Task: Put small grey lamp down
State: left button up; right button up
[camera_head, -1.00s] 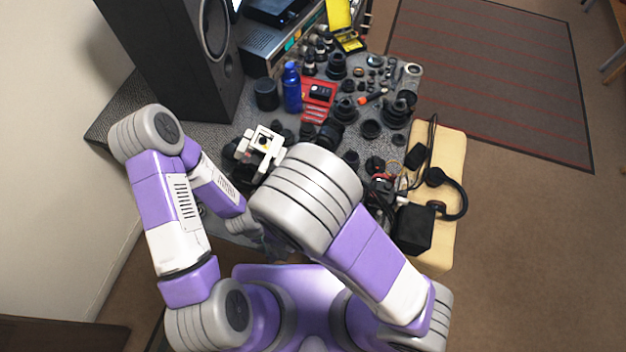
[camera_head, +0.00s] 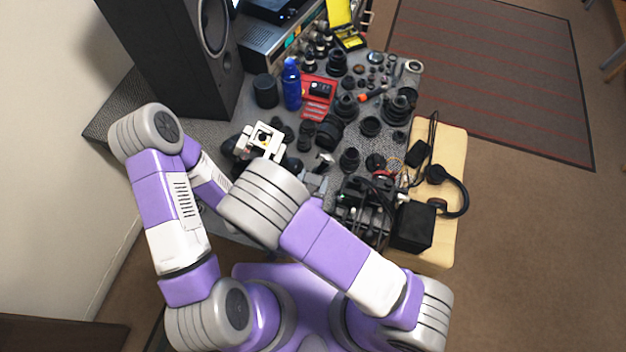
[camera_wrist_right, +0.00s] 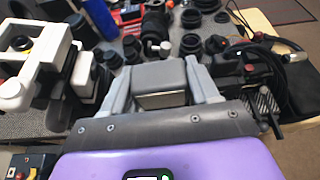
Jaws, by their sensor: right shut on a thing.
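The small grey lamp shows in the right wrist view as a boxy grey body (camera_wrist_right: 160,82) with a paler front face. It sits between the two fingers of my right gripper (camera_wrist_right: 160,68), which is shut on it. In the head view my right gripper (camera_head: 315,180) shows just right of my right arm's grey elbow, over the near part of the table. The lamp is too small there to make out clearly. I cannot tell whether its underside touches the table. My left gripper is hidden behind my right arm.
A white device (camera_head: 263,140) stands left of my right gripper. Black lens parts (camera_head: 330,132), a blue bottle (camera_head: 291,85) and a red case (camera_head: 318,92) crowd the table beyond. Dark equipment (camera_head: 365,205) and a black box (camera_head: 412,226) stand to the right. Little bare table shows.

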jog(key=shift+f+b, duration=0.4)
jog(key=shift+b, duration=0.05)
pick_arm(q)
jog(key=shift+f, duration=0.4)
pick_arm(e)
jog(key=o, duration=1.2)
jog(key=shift+r, duration=0.1)
